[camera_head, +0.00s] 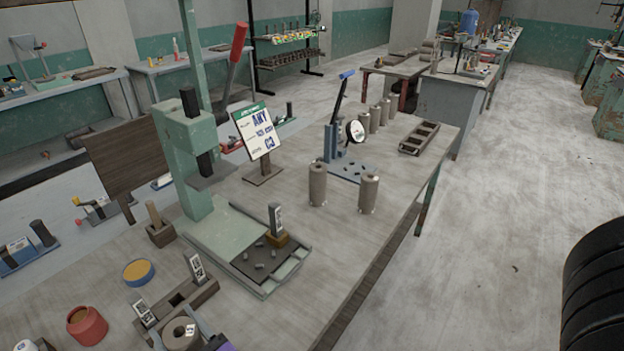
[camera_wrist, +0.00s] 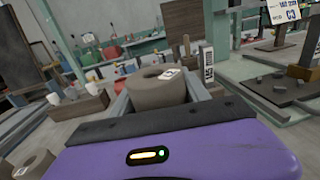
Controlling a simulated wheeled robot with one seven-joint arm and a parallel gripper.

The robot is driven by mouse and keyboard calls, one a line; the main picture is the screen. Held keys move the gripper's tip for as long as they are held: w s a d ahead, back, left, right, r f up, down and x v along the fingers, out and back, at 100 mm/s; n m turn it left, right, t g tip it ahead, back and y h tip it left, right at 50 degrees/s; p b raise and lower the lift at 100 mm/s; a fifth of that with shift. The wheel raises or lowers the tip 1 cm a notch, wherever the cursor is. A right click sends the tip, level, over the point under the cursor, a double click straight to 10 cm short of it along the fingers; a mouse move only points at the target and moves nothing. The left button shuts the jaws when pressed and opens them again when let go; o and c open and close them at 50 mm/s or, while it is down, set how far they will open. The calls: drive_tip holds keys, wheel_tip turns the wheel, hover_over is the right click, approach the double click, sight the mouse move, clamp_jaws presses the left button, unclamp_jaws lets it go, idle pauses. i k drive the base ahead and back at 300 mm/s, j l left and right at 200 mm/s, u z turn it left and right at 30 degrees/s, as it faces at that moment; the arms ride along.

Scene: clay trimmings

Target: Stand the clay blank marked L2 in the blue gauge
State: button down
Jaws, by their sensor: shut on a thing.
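My gripper (camera_head: 182,328) is at the bottom left of the head view, shut on a grey-brown clay blank (camera_head: 180,340). The blank is a thick cylinder with a hole in its top and a small white label, which is too small to read surely. In the wrist view the blank (camera_wrist: 155,88) is upright between the grey fingers; its lower part is hidden. The blue gauge (camera_head: 347,172) stands farther back on the table, with a blue base, an upright, a lever and a round dial. It is well apart from my gripper.
Two clay cylinders (camera_head: 317,187) (camera_head: 368,192) stand in front of the gauge, with several more (camera_head: 363,121) behind it. A green press (camera_head: 195,205), a sign (camera_head: 256,132), a slotted block (camera_head: 203,290) and a red pot (camera_head: 87,322) are nearby. The table's right front is bare.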

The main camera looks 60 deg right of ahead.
sight(354, 169)
drive_tip(key=u, duration=0.4)
drive_tip(key=l+u, duration=0.15)
drive_tip(key=u, duration=0.7)
drive_tip(key=l+u, duration=0.15)
drive_tip(key=u, duration=0.25)
drive_tip(key=k+l+u, duration=0.15)
drive_tip(key=l+u, duration=0.2)
drive_tip(key=k+l+u, duration=0.2)
drive_tip(key=u, duration=0.15)
drive_tip(key=k+l+u, duration=0.2)
drive_tip(key=u, duration=0.15)
drive_tip(key=k+z, duration=0.25)
drive_tip(key=k, duration=0.2)
drive_tip(key=k+l+z, duration=0.25)
drive_tip(key=k, duration=0.15)
